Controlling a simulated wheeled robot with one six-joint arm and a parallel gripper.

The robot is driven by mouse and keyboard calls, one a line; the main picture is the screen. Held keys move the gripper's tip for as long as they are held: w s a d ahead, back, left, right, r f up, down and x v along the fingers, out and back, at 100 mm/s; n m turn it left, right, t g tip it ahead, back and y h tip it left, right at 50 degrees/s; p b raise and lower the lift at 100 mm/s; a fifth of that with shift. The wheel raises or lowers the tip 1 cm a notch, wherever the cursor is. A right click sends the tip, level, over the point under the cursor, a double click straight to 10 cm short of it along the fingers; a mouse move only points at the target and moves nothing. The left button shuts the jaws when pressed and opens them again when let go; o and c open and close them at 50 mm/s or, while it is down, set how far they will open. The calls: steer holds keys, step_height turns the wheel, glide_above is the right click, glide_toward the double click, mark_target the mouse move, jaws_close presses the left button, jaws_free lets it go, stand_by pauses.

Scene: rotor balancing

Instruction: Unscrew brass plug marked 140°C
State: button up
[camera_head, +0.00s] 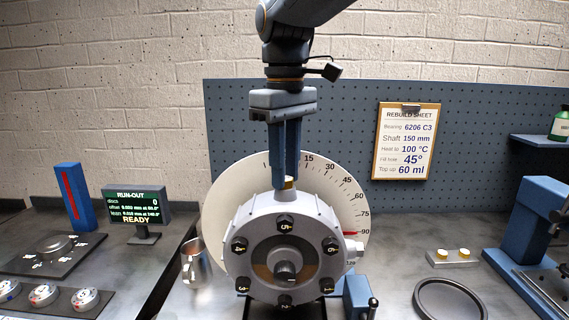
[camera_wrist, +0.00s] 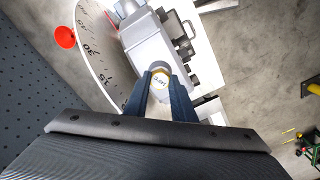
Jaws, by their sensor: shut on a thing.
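My gripper (camera_head: 287,180) points straight down over the grey round housing (camera_head: 240,215). Its fingers are shut on the brass plug (camera_head: 289,184), which sits on top of the housing. In the wrist view the plug (camera_wrist: 160,80) shows between the two fingertips (camera_wrist: 161,90), with a pale round face bearing a small mark that I cannot read surely. The plug appears seated in the housing; its threads are hidden. The housing's front carries several numbered dark bolts around a central shaft.
A white dial (camera_head: 225,190) stands behind the housing. A metal jug (camera_head: 194,262) stands to its left. At right are a small block with two brass-topped pieces (camera_head: 453,257), a dark round tray (camera_head: 416,301) and a blue press (camera_head: 535,220). The rebuild sheet (camera_head: 405,141) hangs behind.

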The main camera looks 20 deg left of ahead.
steer(key=n+p, duration=0.1)
steer(key=n, duration=0.4)
steer(key=shift+r, duration=0.1)
steer(key=n+p, duration=0.1)
steer(key=n, duration=0.3)
steer(key=shift+n, duration=0.4)
steer(key=n+p, duration=0.1)
steer(key=n, duration=0.3)
steer(key=shift+n, duration=0.3)
steer(key=n, duration=0.4)
steer(key=shift+n+p, duration=0.3)
steer(key=shift+n, duration=0.1)
steer(key=n, duration=0.4)
steer(key=shift+n, duration=0.6)
